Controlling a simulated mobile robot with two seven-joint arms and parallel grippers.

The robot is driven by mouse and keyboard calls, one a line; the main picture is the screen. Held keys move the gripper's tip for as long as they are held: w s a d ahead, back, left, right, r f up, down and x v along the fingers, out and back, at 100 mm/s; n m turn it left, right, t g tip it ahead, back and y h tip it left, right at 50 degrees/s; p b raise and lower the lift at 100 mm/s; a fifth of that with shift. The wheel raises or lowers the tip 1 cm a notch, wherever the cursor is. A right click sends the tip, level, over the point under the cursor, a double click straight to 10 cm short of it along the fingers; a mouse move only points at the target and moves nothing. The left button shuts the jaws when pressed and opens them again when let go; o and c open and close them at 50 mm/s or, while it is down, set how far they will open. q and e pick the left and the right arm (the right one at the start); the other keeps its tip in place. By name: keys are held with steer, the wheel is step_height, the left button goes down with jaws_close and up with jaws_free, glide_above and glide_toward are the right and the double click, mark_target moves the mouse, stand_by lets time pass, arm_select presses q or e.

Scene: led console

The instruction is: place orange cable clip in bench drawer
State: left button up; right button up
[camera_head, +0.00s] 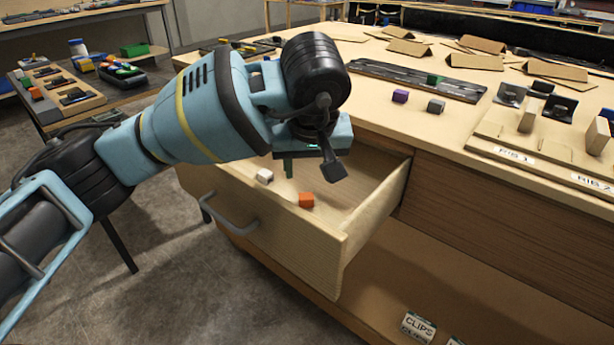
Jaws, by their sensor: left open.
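The bench drawer (372,214) is pulled open below the worktop. The orange cable clip (306,199) is a small orange block inside it, close to the front panel. A small white block (265,176) sits to its left, also near the front panel. My left gripper (311,170) points down over the drawer, a little above and behind the orange clip in the picture. Its jaws are open, and the orange clip is apart from them. My left arm hides the back left of the drawer. My right gripper is not in view.
The worktop holds a purple block (400,96), a grey block (436,105) and a long dark rail (420,78). A labelled wooden rack (500,136) stands at the right. The drawer's handle (232,222) sticks out at the front. A side table with trays stands at the left.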

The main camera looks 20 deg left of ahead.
arm_select(q)
steer(key=shift+v, duration=1.1)
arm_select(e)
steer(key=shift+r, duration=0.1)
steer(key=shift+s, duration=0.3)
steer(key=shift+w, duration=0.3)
